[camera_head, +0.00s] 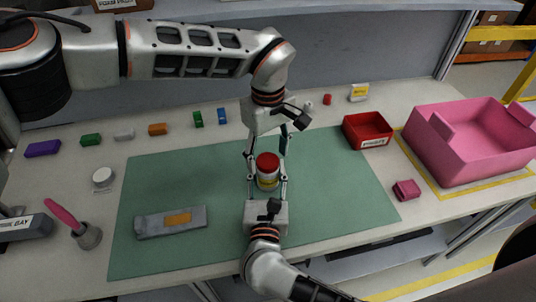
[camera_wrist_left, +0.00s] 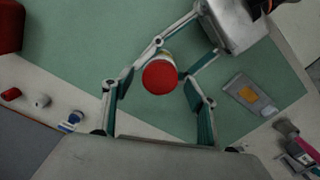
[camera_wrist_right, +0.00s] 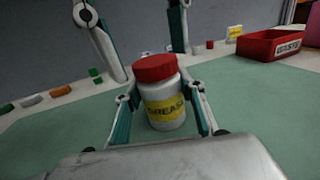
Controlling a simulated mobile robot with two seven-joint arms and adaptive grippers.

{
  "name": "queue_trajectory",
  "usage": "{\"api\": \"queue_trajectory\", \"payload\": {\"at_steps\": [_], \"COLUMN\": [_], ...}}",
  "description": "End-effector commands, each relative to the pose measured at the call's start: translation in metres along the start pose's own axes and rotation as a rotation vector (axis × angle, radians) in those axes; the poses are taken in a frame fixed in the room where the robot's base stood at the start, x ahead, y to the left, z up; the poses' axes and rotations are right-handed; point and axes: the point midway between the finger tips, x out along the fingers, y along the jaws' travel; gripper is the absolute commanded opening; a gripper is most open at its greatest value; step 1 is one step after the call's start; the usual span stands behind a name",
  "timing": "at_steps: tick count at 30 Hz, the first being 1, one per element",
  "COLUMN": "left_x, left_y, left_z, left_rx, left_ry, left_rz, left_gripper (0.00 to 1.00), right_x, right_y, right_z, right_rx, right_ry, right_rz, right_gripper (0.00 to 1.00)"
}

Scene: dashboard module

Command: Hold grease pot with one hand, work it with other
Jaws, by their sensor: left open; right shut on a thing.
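The grease pot (camera_head: 267,178) is a white jar with a red lid and a yellow label reading GREASE. It stands upright over the green mat (camera_head: 340,190); it also shows in the right wrist view (camera_wrist_right: 165,108) and from above in the left wrist view (camera_wrist_left: 160,78). My right gripper (camera_head: 267,186) is shut on the pot's body from the near side. My left gripper (camera_head: 268,146) is open at the far side, above the pot, its fingers spread and apart from the red lid. Whether the pot's base touches the mat is unclear.
A grey plate with an orange patch (camera_head: 178,219) lies on the mat's left. A red waste bin (camera_head: 371,121) and a large pink crate (camera_head: 460,165) stand at the right. Small coloured blocks line the back.

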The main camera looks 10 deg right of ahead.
Motion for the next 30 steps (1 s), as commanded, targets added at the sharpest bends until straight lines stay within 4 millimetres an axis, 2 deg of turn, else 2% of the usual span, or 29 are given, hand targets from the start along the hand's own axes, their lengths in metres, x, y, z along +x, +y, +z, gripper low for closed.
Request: {"api": "queue_trajectory", "payload": {"at_steps": [12, 17, 25, 26, 27, 30], "left_x": [-0.061, -0.07, -0.071, -0.071, -0.071, -0.071], "left_y": [0.001, 0.0, 0.0, 0.0, 0.0, 0.0], "left_z": [-0.001, 0.0, 0.0, 0.0, 0.0, 0.0], "left_rx": [0.0, 0.0, 0.0, 0.0, 0.0, 0.0], "left_ry": [0.002, 0.0, 0.0, 0.0, 0.0, 0.0], "left_rz": [0.002, 0.001, 0.001, 0.001, 0.001, 0.001], "left_gripper": [0.58, 0.58, 0.58, 0.58, 0.58, 0.58], "right_x": [0.0, 0.0, 0.0, 0.0, 0.0, 0.0], "right_y": [0.0, 0.0, 0.0, 0.0, 0.0, 0.0], "right_z": [0.0, 0.0, 0.0, 0.0, 0.0, 0.0], "right_rx": [0.0, 0.0, 0.0, 0.0, 0.0, 0.0], "right_ry": [0.001, 0.001, 0.0, 0.0, 0.0, 0.0], "right_rz": [0.0, 0.0, 0.0, 0.0, 0.0, 0.0], "right_gripper": [0.0, 0.0, 0.0, 0.47, 0.57, 0.58]}}
